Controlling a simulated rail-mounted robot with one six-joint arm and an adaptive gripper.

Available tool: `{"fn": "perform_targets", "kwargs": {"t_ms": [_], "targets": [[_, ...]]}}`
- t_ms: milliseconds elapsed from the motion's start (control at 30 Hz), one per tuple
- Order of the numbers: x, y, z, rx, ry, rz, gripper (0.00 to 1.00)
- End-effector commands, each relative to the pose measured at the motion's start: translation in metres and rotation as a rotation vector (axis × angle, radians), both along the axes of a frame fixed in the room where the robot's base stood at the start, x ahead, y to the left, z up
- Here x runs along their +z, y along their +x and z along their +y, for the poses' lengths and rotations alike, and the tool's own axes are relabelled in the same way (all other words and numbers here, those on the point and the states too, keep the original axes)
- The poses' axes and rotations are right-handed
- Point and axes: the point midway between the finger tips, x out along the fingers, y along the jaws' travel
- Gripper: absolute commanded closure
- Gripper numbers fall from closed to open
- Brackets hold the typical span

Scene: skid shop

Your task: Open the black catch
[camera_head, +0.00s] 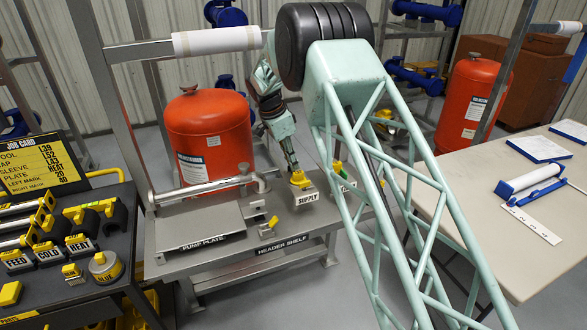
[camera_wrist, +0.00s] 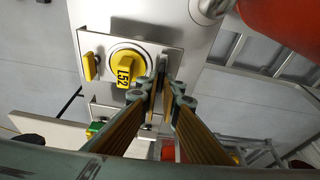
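My gripper (camera_head: 291,165) points down at the yellow SUPPLY valve (camera_head: 300,179) on the header shelf. A thin dark upright piece (camera_wrist: 162,74) shows at the fingertips, beside the knob. It may be the black catch, but I cannot tell for sure. The fingertips lie close together with a narrow gap; whether they touch this piece is unclear. In the head view no black catch can be made out at the valve.
A yellow tab (camera_wrist: 89,67) sits left of the knob. A red tank (camera_head: 209,140) stands behind the shelf, with a pipe (camera_head: 215,187) in front of it. A pump plate (camera_head: 200,220) lies left of the valve. A tool bench (camera_head: 75,290) is at left, a pale table (camera_head: 500,225) at right.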

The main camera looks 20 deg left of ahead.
Motion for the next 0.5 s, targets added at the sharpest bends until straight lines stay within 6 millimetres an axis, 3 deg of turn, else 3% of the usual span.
{"fn": "perform_targets", "kwargs": {"t_ms": [133, 167, 300, 500], "targets": [[-0.0002, 0.0000, 0.0000, -0.055, -0.001, 0.001, 1.00], [0.0002, -0.0001, -0.0002, -0.052, -0.001, 0.001, 0.92], [0.0000, -0.0002, -0.0002, -0.050, 0.000, 0.000, 0.81], [0.0000, -0.0001, -0.0001, -0.049, 0.000, 0.000, 0.81]]}}
